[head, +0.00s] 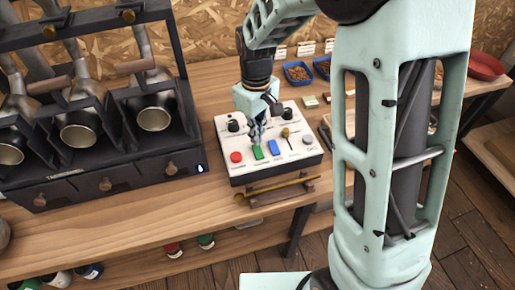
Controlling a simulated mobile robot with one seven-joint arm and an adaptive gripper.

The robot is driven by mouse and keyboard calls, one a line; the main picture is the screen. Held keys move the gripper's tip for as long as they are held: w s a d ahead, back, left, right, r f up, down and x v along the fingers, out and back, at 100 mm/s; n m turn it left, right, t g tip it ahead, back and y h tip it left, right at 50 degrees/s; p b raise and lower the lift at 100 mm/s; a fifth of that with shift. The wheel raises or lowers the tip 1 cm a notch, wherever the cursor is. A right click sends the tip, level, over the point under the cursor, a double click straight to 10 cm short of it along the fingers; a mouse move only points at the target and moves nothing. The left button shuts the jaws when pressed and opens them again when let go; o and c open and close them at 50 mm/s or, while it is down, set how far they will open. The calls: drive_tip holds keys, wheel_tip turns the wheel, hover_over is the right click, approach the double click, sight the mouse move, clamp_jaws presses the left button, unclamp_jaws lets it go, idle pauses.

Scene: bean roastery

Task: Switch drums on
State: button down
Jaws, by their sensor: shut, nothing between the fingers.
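A white control box (305,158) with a dark base stands on the wooden bench. Along its front are a red round button (236,157), a green rocker (257,152), a blue rocker (274,147) and a pale round knob (307,140). Dark knobs and a small brass lever (286,132) sit behind them. The labels are too small to read, so I cannot tell which control is for the drums. My gripper (256,140) points down over the box, shut and empty, its tips at or just above the green rocker. I cannot tell whether they touch it.
A black roaster (107,184) with several metal drums stands left of the box. A brass scoop (275,190) lies on a small rest in front of the box. Blue trays of beans (297,73) stand behind. A red bowl (484,66) is at the far right.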

drive_tip(key=shift+f+b, duration=0.8)
drive_tip(key=shift+f, duration=0.35)
idle(0.7)
drive_tip(key=shift+r+p, duration=2.65)
drive_tip(key=shift+r, duration=0.9)
